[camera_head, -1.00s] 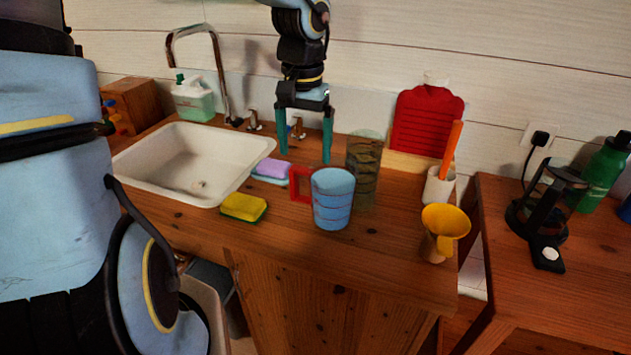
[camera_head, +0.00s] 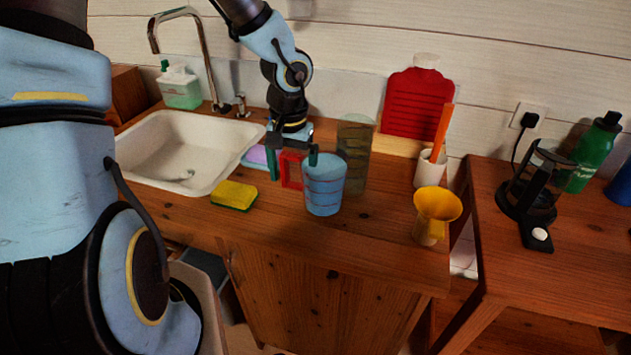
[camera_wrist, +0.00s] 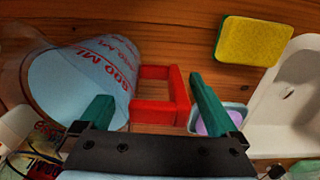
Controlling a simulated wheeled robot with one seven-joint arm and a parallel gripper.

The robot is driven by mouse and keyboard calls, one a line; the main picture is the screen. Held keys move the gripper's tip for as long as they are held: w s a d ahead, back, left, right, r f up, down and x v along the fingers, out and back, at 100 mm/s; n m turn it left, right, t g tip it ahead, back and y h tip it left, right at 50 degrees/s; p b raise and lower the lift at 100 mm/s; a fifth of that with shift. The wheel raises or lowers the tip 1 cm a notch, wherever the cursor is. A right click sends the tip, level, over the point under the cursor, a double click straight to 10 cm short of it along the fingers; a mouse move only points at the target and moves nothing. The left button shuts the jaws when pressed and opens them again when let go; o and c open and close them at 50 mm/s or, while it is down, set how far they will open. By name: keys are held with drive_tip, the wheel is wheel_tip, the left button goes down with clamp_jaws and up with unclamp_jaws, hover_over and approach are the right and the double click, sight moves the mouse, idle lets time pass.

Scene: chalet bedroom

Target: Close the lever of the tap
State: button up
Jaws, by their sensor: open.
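The chrome tap (camera_head: 207,60) arches over the back right of the white sink (camera_head: 207,185). A small metal lever (camera_head: 240,106) stands to the right of its spout base; its exact position is too small to tell. Any second lever is hidden behind my arm. My gripper (camera_head: 292,163) is open, pointing down over the counter, right of the sink and in front of the tap. In the wrist view the red handle (camera_wrist: 152,97) of a measuring mug lies between its fingers (camera_wrist: 152,105); contact cannot be told.
The blue measuring mug (camera_head: 324,187) and a tall glass (camera_head: 355,150) stand close right of my gripper. A yellow funnel cup (camera_head: 436,212) stands farther right. The front counter is mostly clear.

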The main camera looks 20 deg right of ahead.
drive_tip(key=shift+c, duration=0.3)
clamp_jaws()
idle(0.6)
